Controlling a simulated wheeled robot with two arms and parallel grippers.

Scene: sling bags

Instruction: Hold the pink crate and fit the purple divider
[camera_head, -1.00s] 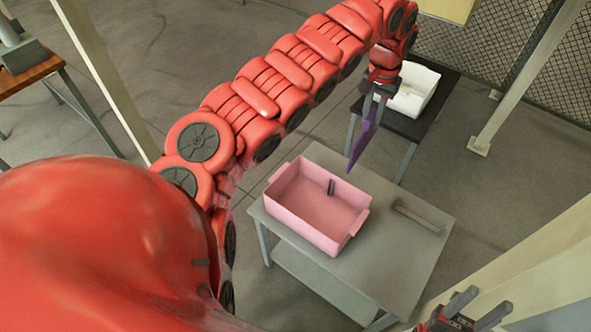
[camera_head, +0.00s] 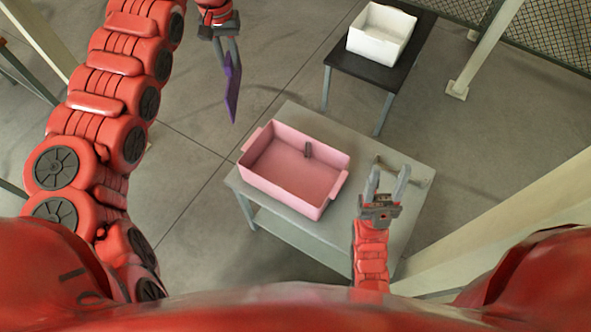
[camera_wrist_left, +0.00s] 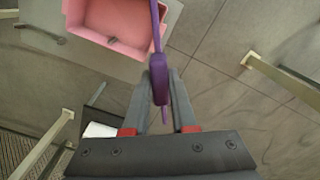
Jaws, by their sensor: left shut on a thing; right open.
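The pink crate (camera_head: 268,178) sits on a grey table, open side up, with a small dark slotted piece (camera_head: 308,150) at its inner far wall. It also shows at the top of the left wrist view (camera_wrist_left: 80,12). My left gripper (camera_head: 229,62) is shut on the purple divider (camera_head: 232,92), which hangs in the air beyond and left of the crate. In the left wrist view the divider (camera_wrist_left: 159,75) stands edge-on between the fingers (camera_wrist_left: 160,100). My right gripper (camera_head: 387,184) is open and empty, right of the crate and apart from it.
The grey table (camera_head: 300,112) has a bar-like handle (camera_head: 405,170) at its right side. A white bin (camera_head: 381,32) stands on a black table (camera_head: 352,66) at the back. A pale post (camera_head: 485,45) stands right of it. Open floor lies left of the grey table.

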